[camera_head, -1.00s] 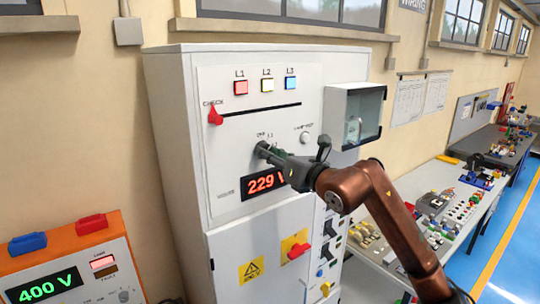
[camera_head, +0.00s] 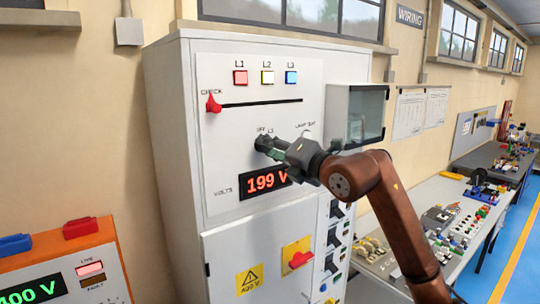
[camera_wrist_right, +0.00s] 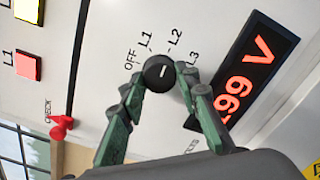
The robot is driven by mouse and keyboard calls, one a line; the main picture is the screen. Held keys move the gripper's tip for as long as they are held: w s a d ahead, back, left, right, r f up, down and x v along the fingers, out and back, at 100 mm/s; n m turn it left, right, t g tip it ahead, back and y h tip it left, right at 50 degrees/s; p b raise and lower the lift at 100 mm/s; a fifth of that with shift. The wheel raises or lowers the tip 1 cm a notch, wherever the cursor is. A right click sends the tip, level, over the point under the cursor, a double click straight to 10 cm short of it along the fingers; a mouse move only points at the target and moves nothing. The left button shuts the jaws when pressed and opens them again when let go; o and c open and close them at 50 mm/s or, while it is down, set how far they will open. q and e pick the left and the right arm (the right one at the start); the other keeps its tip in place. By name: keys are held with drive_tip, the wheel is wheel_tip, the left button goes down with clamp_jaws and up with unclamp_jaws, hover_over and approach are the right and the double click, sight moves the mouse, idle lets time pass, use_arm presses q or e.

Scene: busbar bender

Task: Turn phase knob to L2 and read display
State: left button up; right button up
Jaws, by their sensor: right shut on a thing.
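The black phase knob (camera_wrist_right: 157,70) sits on the white cabinet front (camera_head: 225,135), with OFF, L1, L2 and L3 marked around it. Its white mark points to the right in the right wrist view, nearest to L3 of the labels. My right gripper (camera_wrist_right: 161,84) is shut on the knob, one green finger on each side. My left gripper is not in view.
Red, yellow-white and blue lamps L1 (camera_head: 240,77), L2 (camera_head: 267,77) and L3 (camera_head: 291,77) line the top. A red CHECK lever (camera_head: 213,104) is left of the knob. A grey box (camera_head: 357,114) protrudes to the right. An orange 400 V unit (camera_head: 100,245) stands lower left.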

drive_tip(key=shift+r+m, duration=0.1)
drive_tip(key=shift+m, duration=0.4)
drive_tip(key=o, duration=1.1)
drive_tip(key=shift+w+d, duration=0.1)
drive_tip(key=shift+o, duration=0.3)
drive_tip(key=v, duration=1.2)
